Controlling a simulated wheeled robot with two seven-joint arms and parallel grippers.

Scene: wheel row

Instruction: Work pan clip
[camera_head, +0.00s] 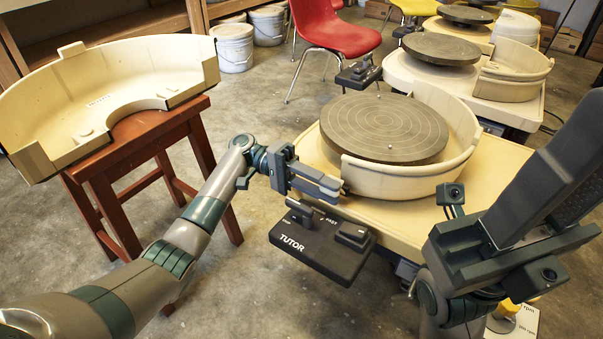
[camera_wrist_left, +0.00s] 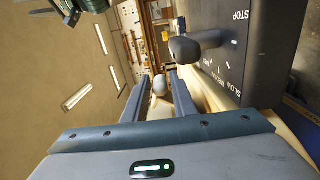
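The cream splash pan (camera_head: 405,182) curves around the front and right of the grey wheel head (camera_head: 385,128) on the near pottery wheel. A detached pan half (camera_head: 135,85) rests on a brown stool at the left. My left gripper (camera_head: 336,188) is at the pan's front left end, just above the TUTOR control box (camera_head: 322,240). Its fingers show apart in the left wrist view (camera_wrist_left: 160,82), with a small pale rounded thing (camera_wrist_left: 160,88) seen between them; I cannot tell whether they touch it. My right gripper (camera_head: 560,165) is raised at the right, its finger gap unclear.
The control box's lever (camera_wrist_left: 195,45) is close beside the left fingers. The brown stool (camera_head: 140,135) stands left of my left arm. A red chair (camera_head: 335,28), white buckets (camera_head: 233,47) and more wheels (camera_head: 440,50) are behind.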

